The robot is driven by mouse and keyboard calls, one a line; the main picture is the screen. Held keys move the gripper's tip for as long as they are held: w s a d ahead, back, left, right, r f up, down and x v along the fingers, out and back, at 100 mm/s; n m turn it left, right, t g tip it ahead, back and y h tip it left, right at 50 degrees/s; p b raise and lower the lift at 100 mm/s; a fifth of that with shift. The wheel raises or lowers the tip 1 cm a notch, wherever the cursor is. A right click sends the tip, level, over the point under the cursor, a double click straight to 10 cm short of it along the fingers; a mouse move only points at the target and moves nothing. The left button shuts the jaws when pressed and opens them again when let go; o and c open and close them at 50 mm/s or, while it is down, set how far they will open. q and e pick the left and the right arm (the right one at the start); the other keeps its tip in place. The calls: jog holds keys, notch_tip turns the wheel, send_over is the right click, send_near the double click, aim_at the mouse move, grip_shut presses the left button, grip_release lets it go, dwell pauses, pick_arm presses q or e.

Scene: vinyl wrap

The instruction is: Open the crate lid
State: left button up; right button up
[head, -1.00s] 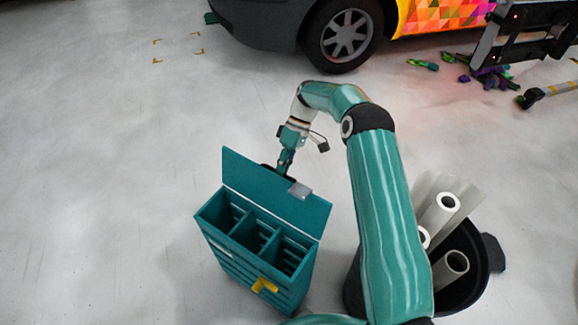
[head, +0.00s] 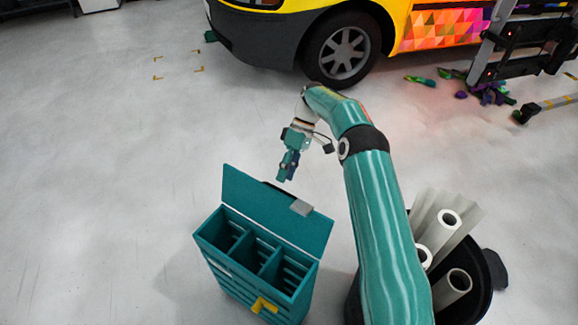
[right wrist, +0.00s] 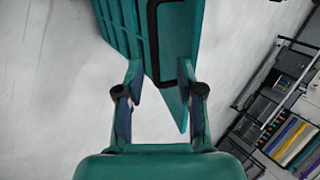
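The teal crate (head: 228,268) stands on the floor, with its compartments uncovered and seemingly empty. Its lid (head: 262,208) stands raised at the far side, tilted back, with a grey plate (head: 301,207) on its top edge. My right gripper (head: 285,178) is just beyond and above the lid's top edge, apart from it. In the right wrist view, the fingers of my right gripper (right wrist: 160,82) are spread with nothing clamped. The lid (right wrist: 185,45) and its black handle (right wrist: 154,45) show beyond the fingertips. My left gripper is not in view.
A black bin (head: 480,290) with white rolls (head: 448,220) stands to the right of my right arm. A colourfully wrapped vehicle (head: 340,45) is at the back, with scraps (head: 487,92) on the floor. The floor left of the crate is clear.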

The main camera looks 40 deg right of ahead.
jog(key=shift+v, duration=1.2)
